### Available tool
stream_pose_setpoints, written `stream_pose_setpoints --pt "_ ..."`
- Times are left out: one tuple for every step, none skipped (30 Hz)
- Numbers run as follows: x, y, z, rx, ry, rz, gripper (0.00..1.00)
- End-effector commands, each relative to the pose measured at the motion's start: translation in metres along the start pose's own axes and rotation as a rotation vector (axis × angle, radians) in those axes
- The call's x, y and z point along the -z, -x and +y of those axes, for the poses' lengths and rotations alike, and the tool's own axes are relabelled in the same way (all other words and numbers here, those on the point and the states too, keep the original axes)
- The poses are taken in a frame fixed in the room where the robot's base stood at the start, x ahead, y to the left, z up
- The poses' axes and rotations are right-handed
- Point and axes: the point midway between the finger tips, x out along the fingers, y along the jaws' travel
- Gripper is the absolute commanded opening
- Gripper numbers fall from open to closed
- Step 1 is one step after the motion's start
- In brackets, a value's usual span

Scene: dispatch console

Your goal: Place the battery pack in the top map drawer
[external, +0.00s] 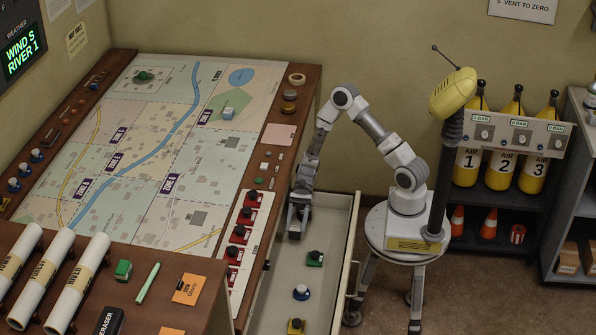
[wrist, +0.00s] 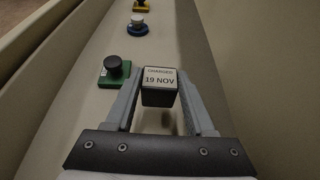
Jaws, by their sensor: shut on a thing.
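The battery pack (wrist: 159,87) is a dark block with a white label reading "CHARGED 19 NOV". It sits between the two fingers of my gripper (wrist: 160,108), which is shut on it. In the external view my gripper (external: 299,218) points down inside the open map drawer (external: 349,240), near its far end. The pack cannot be made out clearly there. In the wrist view the drawer floor (wrist: 170,42) lies below the pack. I cannot tell whether the pack touches the floor.
The drawer also holds a green piece (external: 315,258), a blue piece (external: 301,292) and a yellow piece (external: 296,326), each with a knob, in a row toward the near end. The drawer walls stand close on both sides. The map table (external: 150,150) is to the left.

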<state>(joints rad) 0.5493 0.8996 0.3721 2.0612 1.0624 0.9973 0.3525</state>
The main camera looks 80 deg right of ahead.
Motion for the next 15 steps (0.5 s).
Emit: stream_pose_setpoints --pt "0.006 -0.003 0.0 0.0 -0.001 -0.001 0.0" --pt "0.01 -0.004 0.0 0.0 -0.002 -0.002 0.0" --pt "0.016 -0.007 0.0 0.0 -0.002 -0.002 0.0" --pt "0.021 -0.009 0.0 0.0 -0.001 -0.002 0.0" --pt "0.025 -0.011 0.0 0.0 -0.001 -0.002 0.0" --pt "0.031 -0.013 0.0 0.0 -0.001 -0.002 0.0" --pt "0.034 -0.014 0.0 0.0 -0.001 -0.002 0.0" --pt "0.036 -0.015 0.0 0.0 -0.001 -0.001 0.0" --pt "0.036 -0.015 0.0 0.0 -0.001 -0.001 0.0" --pt "0.036 -0.015 0.0 0.0 0.0 -0.001 0.0" --pt "0.035 -0.014 0.0 0.0 0.0 0.0 0.0" --pt "0.035 -0.014 0.0 0.0 0.0 0.0 0.0" --pt "0.035 -0.014 0.0 0.0 0.0 0.0 0.0" --pt "0.035 -0.014 0.0 0.0 0.0 0.0 0.0" --pt "0.035 -0.014 0.0 0.0 0.0 0.0 0.0"
